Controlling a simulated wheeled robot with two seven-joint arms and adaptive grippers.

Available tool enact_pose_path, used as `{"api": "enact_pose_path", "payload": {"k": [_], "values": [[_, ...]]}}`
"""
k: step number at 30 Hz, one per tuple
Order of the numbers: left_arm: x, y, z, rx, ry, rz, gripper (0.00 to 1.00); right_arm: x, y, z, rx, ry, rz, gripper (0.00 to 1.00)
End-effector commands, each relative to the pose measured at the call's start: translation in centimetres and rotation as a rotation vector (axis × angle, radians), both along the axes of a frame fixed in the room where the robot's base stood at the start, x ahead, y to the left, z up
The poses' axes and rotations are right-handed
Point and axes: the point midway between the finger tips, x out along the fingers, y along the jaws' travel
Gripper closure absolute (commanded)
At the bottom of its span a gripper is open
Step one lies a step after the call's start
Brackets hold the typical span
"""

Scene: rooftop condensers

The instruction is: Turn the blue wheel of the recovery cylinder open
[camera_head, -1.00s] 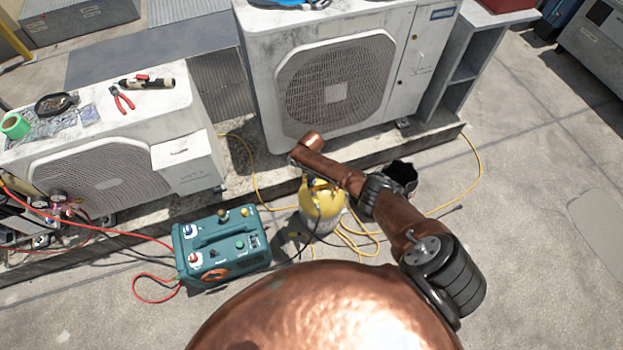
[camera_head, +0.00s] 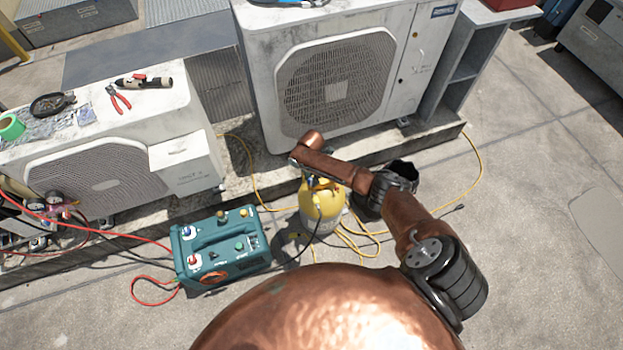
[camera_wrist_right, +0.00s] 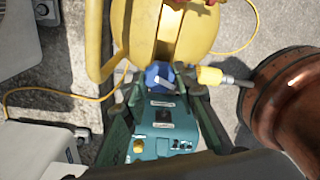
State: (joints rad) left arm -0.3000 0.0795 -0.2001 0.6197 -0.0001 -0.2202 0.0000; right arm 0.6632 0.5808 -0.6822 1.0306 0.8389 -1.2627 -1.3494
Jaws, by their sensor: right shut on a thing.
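The recovery cylinder (camera_head: 322,205), yellow on top and grey below, stands on the ground below the larger condenser. In the right wrist view its yellow body and collar (camera_wrist_right: 165,30) fill the top. The blue wheel (camera_wrist_right: 160,76) sits at the middle of that view, between the fingertips of my right gripper (camera_wrist_right: 160,84). The gripper is shut on the wheel. In the head view my copper right forearm crosses over the cylinder's top and hides most of the gripper and the wheel. My left gripper is not in view.
A teal recovery machine (camera_head: 222,248) stands left of the cylinder. Yellow hoses (camera_head: 355,240) lie around the cylinder's foot, and a red hose (camera_head: 150,290) lies farther left. A dark bucket (camera_head: 403,172) stands behind my arm. Two white condensers (camera_head: 270,85) stand behind. Open concrete lies at right.

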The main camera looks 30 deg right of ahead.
Motion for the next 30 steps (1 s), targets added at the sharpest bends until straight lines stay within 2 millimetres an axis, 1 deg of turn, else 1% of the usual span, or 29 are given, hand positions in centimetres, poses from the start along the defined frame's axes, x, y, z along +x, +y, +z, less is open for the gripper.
{"api": "enact_pose_path", "payload": {"k": [6,12,27,28,30], "values": [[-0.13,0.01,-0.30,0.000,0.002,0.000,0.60,-0.20,0.02,-0.16,0.000,0.005,0.108,0.98],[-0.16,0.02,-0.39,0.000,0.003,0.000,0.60,-0.19,0.08,-0.13,0.002,0.004,0.161,0.98],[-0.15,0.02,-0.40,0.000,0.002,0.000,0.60,-0.21,0.13,-0.13,0.002,0.005,0.176,0.98],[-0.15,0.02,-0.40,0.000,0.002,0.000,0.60,-0.21,0.13,-0.13,0.002,0.005,0.176,0.72],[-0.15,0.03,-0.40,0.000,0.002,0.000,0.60,-0.19,0.13,-0.12,0.002,0.004,0.176,0.68]]}}
